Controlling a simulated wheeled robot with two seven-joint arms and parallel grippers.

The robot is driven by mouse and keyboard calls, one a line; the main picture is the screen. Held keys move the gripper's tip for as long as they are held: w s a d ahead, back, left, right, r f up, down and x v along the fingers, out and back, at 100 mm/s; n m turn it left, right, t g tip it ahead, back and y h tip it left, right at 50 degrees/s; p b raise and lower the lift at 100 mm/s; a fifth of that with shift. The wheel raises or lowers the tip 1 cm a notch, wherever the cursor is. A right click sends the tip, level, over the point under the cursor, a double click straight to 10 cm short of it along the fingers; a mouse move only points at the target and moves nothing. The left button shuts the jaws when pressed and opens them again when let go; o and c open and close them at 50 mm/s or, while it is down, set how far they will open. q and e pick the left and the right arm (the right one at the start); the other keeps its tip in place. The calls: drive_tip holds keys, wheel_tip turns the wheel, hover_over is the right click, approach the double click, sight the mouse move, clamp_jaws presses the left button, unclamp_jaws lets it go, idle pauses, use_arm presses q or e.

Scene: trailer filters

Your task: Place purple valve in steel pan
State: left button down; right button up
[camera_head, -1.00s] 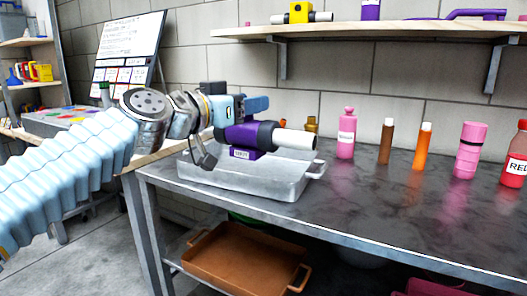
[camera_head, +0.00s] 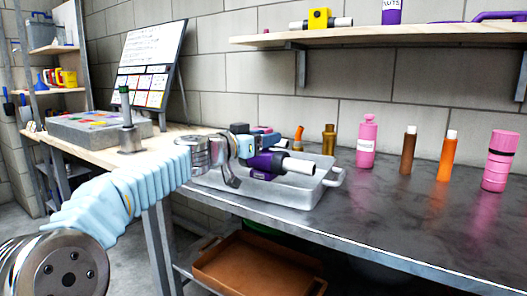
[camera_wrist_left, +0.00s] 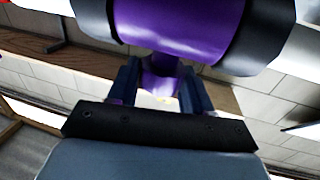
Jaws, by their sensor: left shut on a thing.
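The purple valve (camera_head: 262,163) has dark collars and a white pipe end pointing right in the head view. It is at the steel pan (camera_head: 291,194), low over the pan's opening. I cannot tell whether it touches the pan's floor. My left gripper (camera_head: 249,146) is shut on the valve from the left and above. In the left wrist view the valve (camera_wrist_left: 180,22) fills the top, and a narrow purple part of it sits between the fingers of the left gripper (camera_wrist_left: 160,88). My arm hides the pan's left part. My right gripper is not in view.
The pan stands on a dark worktop (camera_head: 400,222). Behind it are an orange fitting (camera_head: 299,137) and a brass fitting (camera_head: 329,139). A pink bottle (camera_head: 367,142) and several other bottles stand to the right. A brown tray (camera_head: 255,268) is underneath. A shelf (camera_head: 400,35) runs above.

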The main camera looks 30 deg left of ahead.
use_arm(q)
drive_tip(key=shift+s+f+b, duration=0.1)
drive_tip(key=shift+f+b, duration=0.2)
drive_tip(key=shift+f, duration=1.05)
drive_tip(key=shift+f, duration=0.1)
drive_tip(key=shift+c, duration=2.4)
unclamp_jaws()
drive_tip(key=shift+s, duration=0.1)
drive_tip(key=b+v, duration=0.3)
drive_tip(key=v, duration=0.8)
drive_tip(key=shift+s, duration=0.4)
drive_tip(key=shift+a, duration=0.1)
